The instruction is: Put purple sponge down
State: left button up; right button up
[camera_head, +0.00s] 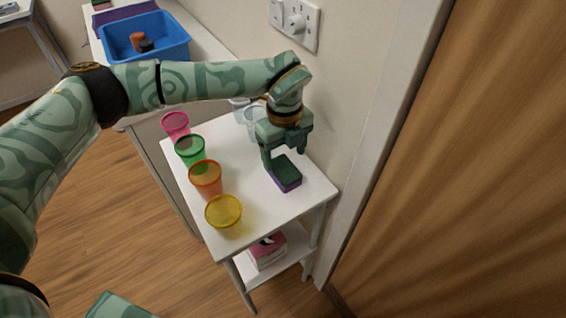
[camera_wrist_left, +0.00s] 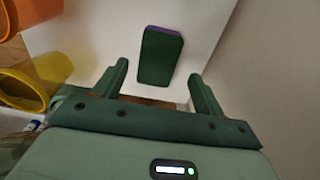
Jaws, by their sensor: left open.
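The purple sponge (camera_head: 287,181) has a dark green top face and a purple lower layer. It lies flat on the right part of the small white table (camera_head: 237,167). In the left wrist view the sponge (camera_wrist_left: 161,56) shows its green face with a purple edge, beyond and between my fingertips. My left gripper (camera_head: 284,156) is over the sponge, fingers pointing down. In the left wrist view my left gripper (camera_wrist_left: 158,82) is open, with nothing between its fingers.
Pink (camera_head: 175,124), green (camera_head: 190,151), orange (camera_head: 206,179) and yellow (camera_head: 224,211) cups line the table's left side. Clear cups (camera_head: 254,121) stand behind my gripper. A wall and wooden door (camera_head: 470,170) are close on the right. A blue bin (camera_head: 146,38) stands farther back.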

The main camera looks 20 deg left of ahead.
aim_at(284, 168)
pick_arm(q)
notch_tip(284, 168, up, 11)
jog(key=p, duration=0.2)
jog(key=shift+s+f, duration=0.1)
jog(key=shift+f, duration=0.05)
